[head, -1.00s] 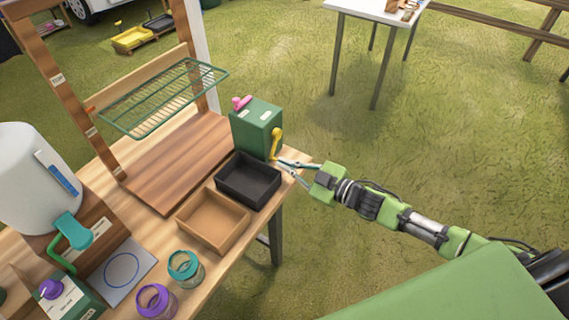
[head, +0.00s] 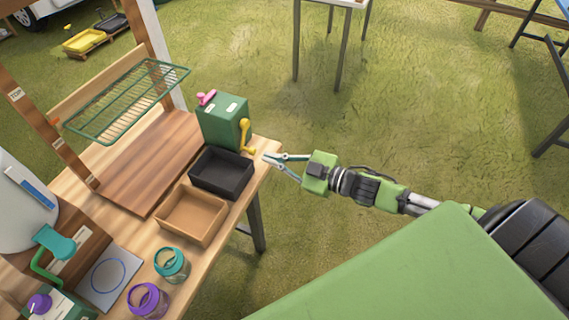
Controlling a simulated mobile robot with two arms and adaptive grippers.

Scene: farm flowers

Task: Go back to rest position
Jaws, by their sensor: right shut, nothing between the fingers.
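My right gripper (head: 267,164) is at the right edge of the wooden workbench (head: 262,152), shut and empty. Its arm comes in from the right. The fingertips point left and are apart from the yellow crank (head: 244,136) on the green box (head: 221,122). My left gripper is out of view.
A black tray (head: 246,185) and a tan tray (head: 163,222) sit on the bench. Teal-lidded (head: 172,264) and purple-lidded (head: 147,300) jars stand near its front. A green wire rack (head: 125,100) is above the board. Open grass lies right of the bench.

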